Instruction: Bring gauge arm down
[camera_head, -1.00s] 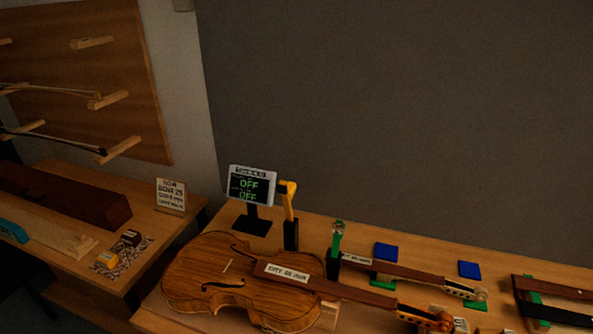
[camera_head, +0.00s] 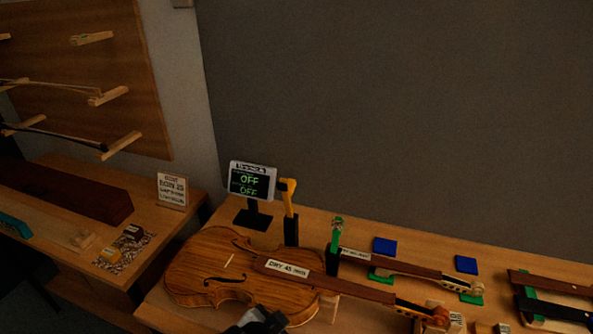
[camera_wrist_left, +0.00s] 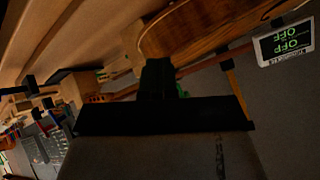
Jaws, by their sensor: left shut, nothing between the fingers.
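A yellow gauge arm (camera_head: 289,196) stands upright on a black post (camera_head: 291,231) behind the violin, its bent tip pointing left. A display (camera_head: 251,181) beside it reads OFF on both lines. A second, green upright arm (camera_head: 337,233) stands on a black post to its right. My left gripper (camera_head: 262,319) is at the bottom edge, in front of the violin body (camera_head: 222,272) and well short of the yellow arm. In the left wrist view my shut, empty fingers (camera_wrist_left: 158,75) show dark; the yellow arm (camera_wrist_left: 238,95) and the display (camera_wrist_left: 287,42) lie to their right.
The violin's labelled neck (camera_head: 345,285) runs right across the bench. Further necks, blue pads (camera_head: 385,246) and a dark piece (camera_head: 553,283) lie to the right. A side table with a sign (camera_head: 172,190) is at left. The space above the bench is clear.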

